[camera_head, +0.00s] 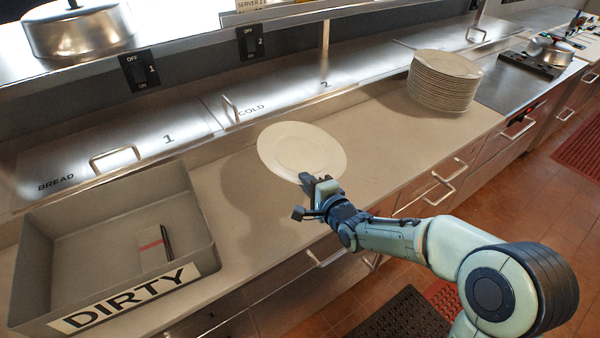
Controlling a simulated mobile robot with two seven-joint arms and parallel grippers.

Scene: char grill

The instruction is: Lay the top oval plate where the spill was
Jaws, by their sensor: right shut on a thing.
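A white oval plate (301,147) is above the pale counter (365,180), in the middle of the head view. My right gripper (312,182) is shut on the near rim of this plate. A shadow lies on the counter to the left of the plate. Whether the plate touches the counter is hard to tell. A tall stack of oval plates (441,88) stands on the counter at the back right, apart from the held plate. No spill shows on the visible counter. My left gripper is not in view.
A grey bin marked DIRTY (203,229) stands at the left, with a folded cloth and a dark item inside. Steel lids with handles (290,92) run along the back. A flat steel surface (510,92) lies right of the stack. The counter between plate and stack is clear.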

